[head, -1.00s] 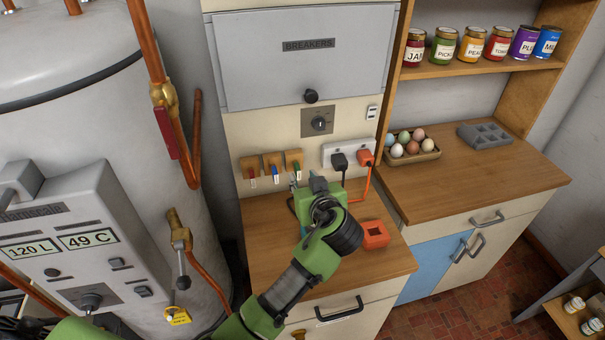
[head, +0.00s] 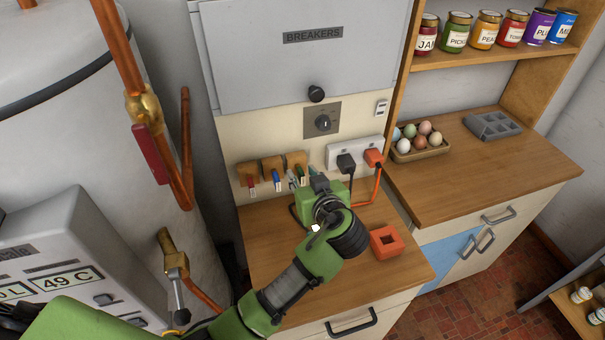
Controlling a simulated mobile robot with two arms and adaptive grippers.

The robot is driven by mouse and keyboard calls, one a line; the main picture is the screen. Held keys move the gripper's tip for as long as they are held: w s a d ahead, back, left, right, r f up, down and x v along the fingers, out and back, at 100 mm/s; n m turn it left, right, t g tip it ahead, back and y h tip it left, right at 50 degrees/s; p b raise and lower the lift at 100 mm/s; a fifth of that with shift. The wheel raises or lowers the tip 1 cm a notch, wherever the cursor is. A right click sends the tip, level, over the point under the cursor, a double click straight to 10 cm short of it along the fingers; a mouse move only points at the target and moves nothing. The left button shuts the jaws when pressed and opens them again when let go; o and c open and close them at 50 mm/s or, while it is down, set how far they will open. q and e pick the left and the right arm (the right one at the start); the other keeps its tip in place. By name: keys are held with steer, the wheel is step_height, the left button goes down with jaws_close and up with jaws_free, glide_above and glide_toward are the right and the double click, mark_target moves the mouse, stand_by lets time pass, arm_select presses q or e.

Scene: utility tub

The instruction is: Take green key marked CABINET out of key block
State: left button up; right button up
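Three small wooden key blocks hang in a row on the cream panel below the breaker box. The left block holds a red key (head: 251,181) and the middle one a blue key (head: 276,176). The right block (head: 296,159) holds a green key (head: 300,170), with a pale tag below it; its lettering is too small to read. My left gripper (head: 302,178) is just in front of the green key. Its fingertips look apart, one on each side of the key; contact is not clear. The gripper body hides what is below. My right gripper is not in view.
A socket strip (head: 355,151) with a black plug and an orange plug (head: 373,157) and cord is close right of the gripper. An orange square holder (head: 387,242) stands on the wooden counter (head: 262,235). A boiler with copper pipes stands at left.

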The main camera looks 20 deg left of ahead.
mark_target(303, 183)
arm_select(q)
jaws_close()
steer(key=shift+s+d+f, duration=0.1)
steer(key=shift+s+d, duration=0.05)
steer(key=shift+s, duration=0.05)
steer(key=shift+s+d, duration=0.65)
steer(key=shift+s, duration=0.3)
steer(key=shift+s+d, duration=0.6)
steer(key=shift+s, duration=0.35)
